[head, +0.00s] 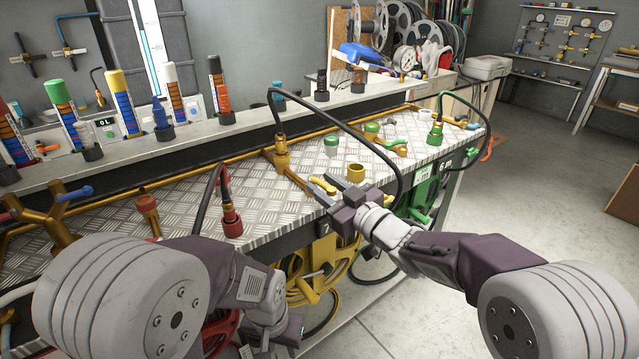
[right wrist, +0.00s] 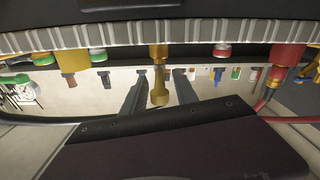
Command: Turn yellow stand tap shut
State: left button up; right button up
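The yellow stand tap (head: 282,158) is a brass post on the checkered metal bench top, with a black hose rising from its top. A brass arm runs from it toward the front edge and ends near a yellow lever (head: 322,186). My right gripper (head: 324,188) is at this lever, its two fingers apart, one on each side. In the right wrist view the open fingers (right wrist: 160,95) flank a brass piece (right wrist: 159,75), with a gap showing on both sides. My left gripper (head: 268,335) hangs low before the bench; its fingers are not clear.
A loose yellow collar (head: 356,172) stands just right of the lever. A red hose end (head: 231,218) and a green one (head: 436,132) stand on the bench. A black hose (head: 345,117) arches over the right gripper's area. A yellow reel (head: 318,283) hangs below.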

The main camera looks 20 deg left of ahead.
jog(key=shift+x, duration=1)
grip_shut()
dwell(0.7)
